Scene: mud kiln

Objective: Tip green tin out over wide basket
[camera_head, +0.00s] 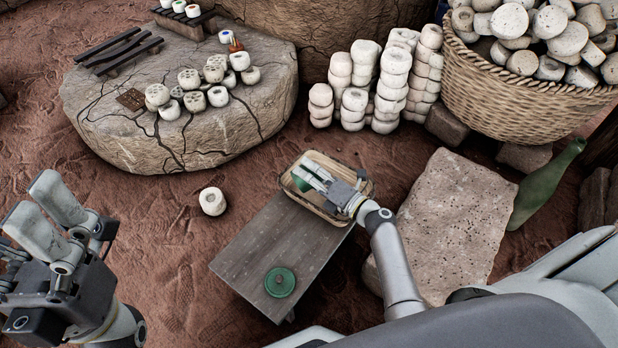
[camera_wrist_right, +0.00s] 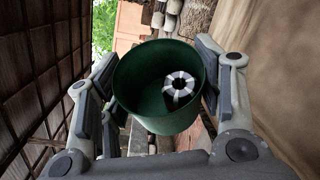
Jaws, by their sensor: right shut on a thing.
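The green tin (camera_head: 304,181) is between the fingers of my right gripper (camera_head: 312,178), over the wide basket (camera_head: 314,207), a shallow tan tray at the far end of a small bench. The fingers and hand hide most of the tin in the head view. In the right wrist view the tin (camera_wrist_right: 130,85) shows its open mouth, with fingers on both sides. A grey-and-white ring-shaped piece (camera_wrist_right: 179,90) is inside it. I cannot tell the tin's exact tilt. My left gripper (camera_head: 38,200) is open and empty at the left edge, far from the tin.
A green lid (camera_head: 280,282) lies on the near end of the grey bench (camera_head: 262,245). One white piece (camera_head: 212,201) lies on the sand to the left. A flat stone block (camera_head: 462,215) and a green bottle (camera_head: 545,185) are at right. A cracked boulder (camera_head: 215,135) stands behind.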

